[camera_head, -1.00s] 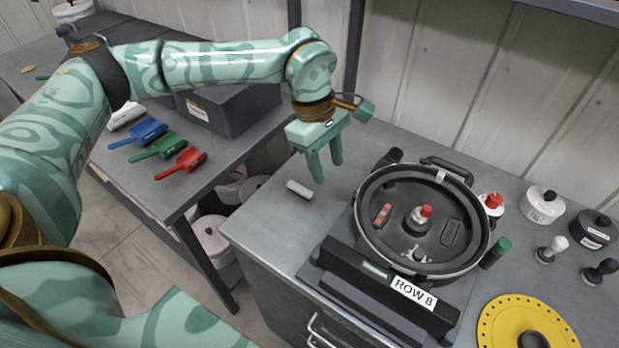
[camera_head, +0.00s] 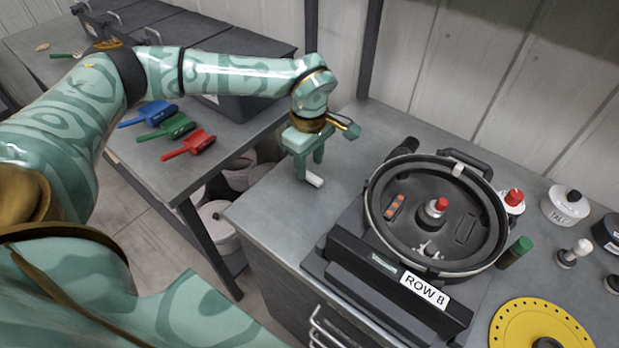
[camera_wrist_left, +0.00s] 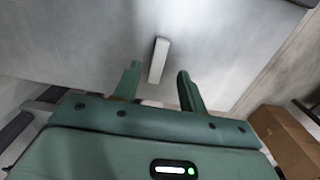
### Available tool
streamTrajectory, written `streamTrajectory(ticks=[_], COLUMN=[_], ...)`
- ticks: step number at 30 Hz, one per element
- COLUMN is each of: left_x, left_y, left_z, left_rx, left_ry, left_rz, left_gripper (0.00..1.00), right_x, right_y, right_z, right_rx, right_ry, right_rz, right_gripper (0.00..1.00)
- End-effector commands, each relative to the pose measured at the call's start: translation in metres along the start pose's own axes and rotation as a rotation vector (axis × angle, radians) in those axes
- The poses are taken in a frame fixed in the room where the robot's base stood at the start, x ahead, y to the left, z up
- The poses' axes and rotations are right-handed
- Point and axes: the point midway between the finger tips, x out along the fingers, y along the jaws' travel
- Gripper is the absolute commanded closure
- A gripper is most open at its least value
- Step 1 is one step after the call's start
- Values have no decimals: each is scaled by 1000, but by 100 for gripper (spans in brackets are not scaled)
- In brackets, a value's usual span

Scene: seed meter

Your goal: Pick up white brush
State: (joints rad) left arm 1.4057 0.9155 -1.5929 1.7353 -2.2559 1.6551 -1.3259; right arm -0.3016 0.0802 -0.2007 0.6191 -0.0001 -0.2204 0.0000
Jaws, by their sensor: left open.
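A small white bar-like piece, which I take for the white brush (camera_head: 314,180), lies on the grey bench near its left edge. My left gripper (camera_head: 309,171) is over it, pointing down, and one finger hides part of it. In the left wrist view the white brush (camera_wrist_left: 158,62) lies lengthwise between the lines of the two fingers and reaches past their tips. The left gripper (camera_wrist_left: 159,74) is open there, with a gap on both sides of the brush. My right gripper is not in view.
Right of the gripper stands a round black seed meter (camera_head: 430,225) labelled ROW 8. Farther right are a white-knobbed tool (camera_head: 574,252), a TALC pot (camera_head: 563,206) and a yellow disc (camera_head: 541,320). Red (camera_head: 190,145), green and blue scoops lie on the left table.

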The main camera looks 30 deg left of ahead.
Motion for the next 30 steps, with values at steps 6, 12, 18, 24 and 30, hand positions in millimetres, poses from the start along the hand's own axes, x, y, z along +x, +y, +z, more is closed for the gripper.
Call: streamTrajectory(ticks=[6,12,18,24,30], left_x=[38,39,38,38,33], left_y=[2,2,2,2,2], left_z=[0,0,0,0,0], left_rx=[0,0,0,0,0], left_ry=[-1,-1,-1,-1,0], left_rz=[-4,-1,-1,-1,0], left_gripper=[58,58,100,100,100], right_x=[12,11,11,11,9], right_y=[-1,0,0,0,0], right_z=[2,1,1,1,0], right_rx=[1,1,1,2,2], right_ry=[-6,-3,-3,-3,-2], right_rz=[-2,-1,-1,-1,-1], right_gripper=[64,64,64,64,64])
